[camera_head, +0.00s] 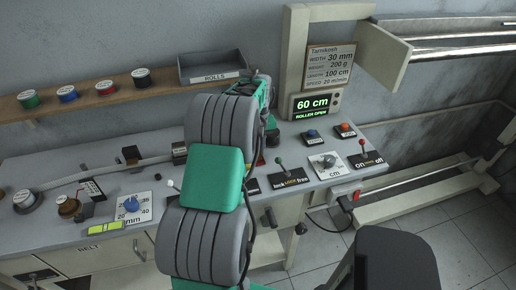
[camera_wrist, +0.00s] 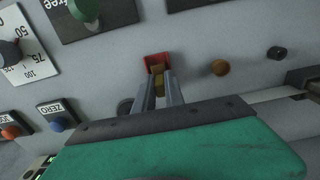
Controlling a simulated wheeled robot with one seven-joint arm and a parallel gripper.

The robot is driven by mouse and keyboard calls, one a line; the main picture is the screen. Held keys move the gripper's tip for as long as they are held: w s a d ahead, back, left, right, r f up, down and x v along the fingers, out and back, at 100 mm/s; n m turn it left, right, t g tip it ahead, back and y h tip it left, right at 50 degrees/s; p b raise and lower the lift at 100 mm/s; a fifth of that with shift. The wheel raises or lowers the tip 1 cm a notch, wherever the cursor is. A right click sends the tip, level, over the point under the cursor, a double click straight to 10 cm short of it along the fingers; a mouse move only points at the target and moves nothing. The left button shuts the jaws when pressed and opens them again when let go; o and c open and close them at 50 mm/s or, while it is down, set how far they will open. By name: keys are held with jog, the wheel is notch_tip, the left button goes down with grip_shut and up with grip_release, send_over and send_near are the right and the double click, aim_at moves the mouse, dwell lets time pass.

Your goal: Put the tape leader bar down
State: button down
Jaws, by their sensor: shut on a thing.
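In the wrist view the two grey fingers of my gripper (camera_wrist: 166,92) point away from the camera, close together. They are shut on a small brass-coloured piece, apparently the tape leader bar (camera_wrist: 159,83), at their tips. A red block or slot (camera_wrist: 156,61) is just beyond the tips, against the grey panel; whether the bar touches it I cannot tell.
The grey bench (camera_head: 325,199) carries a lock/free lever (camera_head: 288,177), a cm dial (camera_head: 323,163), an on/off lever (camera_head: 365,157) and buttons. The display (camera_head: 315,104) reads 60 cm, ROLLER OPEN. A ROLLS tray (camera_head: 212,68) and several spools stand behind.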

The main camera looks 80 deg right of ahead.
jog(key=shift+f, duration=0.15)
jog(key=c, duration=1.9)
grip_release()
jog(key=shift+f, duration=0.1)
jog(key=o, duration=0.5)
